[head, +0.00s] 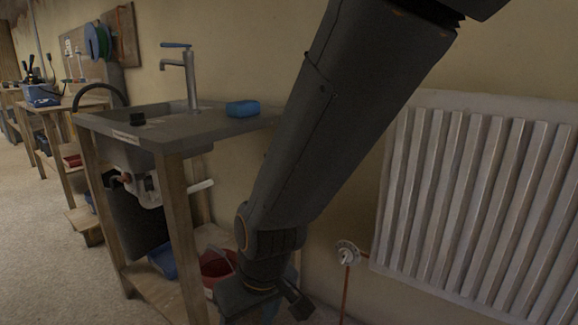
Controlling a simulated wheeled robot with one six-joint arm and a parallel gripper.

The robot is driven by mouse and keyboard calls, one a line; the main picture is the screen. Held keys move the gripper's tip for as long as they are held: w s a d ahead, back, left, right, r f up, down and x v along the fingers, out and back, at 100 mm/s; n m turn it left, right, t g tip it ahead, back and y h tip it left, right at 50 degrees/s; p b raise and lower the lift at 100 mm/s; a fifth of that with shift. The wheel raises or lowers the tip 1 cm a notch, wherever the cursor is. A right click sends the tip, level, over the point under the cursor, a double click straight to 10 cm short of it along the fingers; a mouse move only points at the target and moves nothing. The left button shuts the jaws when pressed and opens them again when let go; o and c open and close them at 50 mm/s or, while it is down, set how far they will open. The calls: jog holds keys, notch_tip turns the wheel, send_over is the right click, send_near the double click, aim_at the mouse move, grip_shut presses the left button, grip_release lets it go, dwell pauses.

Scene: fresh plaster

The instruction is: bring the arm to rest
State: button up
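My arm reaches down through the middle of the head view, from the top right to the bottom centre. My gripper (268,303) is at the lower end of the arm, at the bottom edge of the picture. It is dark and partly cut off. I cannot see whether its fingers are open or shut, or whether anything is between them.
A sink bench (160,130) with a tap (188,75) and a blue block (243,108) stands left of my arm. Red (216,266) and blue containers sit on its lower shelf. A radiator (480,200) with a valve (347,255) is on the right wall. Floor (50,240) at left is clear.

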jog(key=s+d+r+g+h, duration=0.2)
jog(key=s+d, duration=0.4)
jog(key=s, duration=0.3)
jog(key=d+r+m+p, duration=0.3)
jog(key=d+r+p, duration=0.7)
jog(key=r+p, duration=0.3)
jog(key=d+r+m+p, duration=0.4)
jog(key=d+r+p, duration=0.6)
jog(key=r+p, duration=0.4)
jog(key=shift+d+r+p, duration=0.25)
jog(key=shift+d+p, duration=0.1)
jog(key=shift+p, duration=0.55)
jog(key=shift+w, duration=0.1)
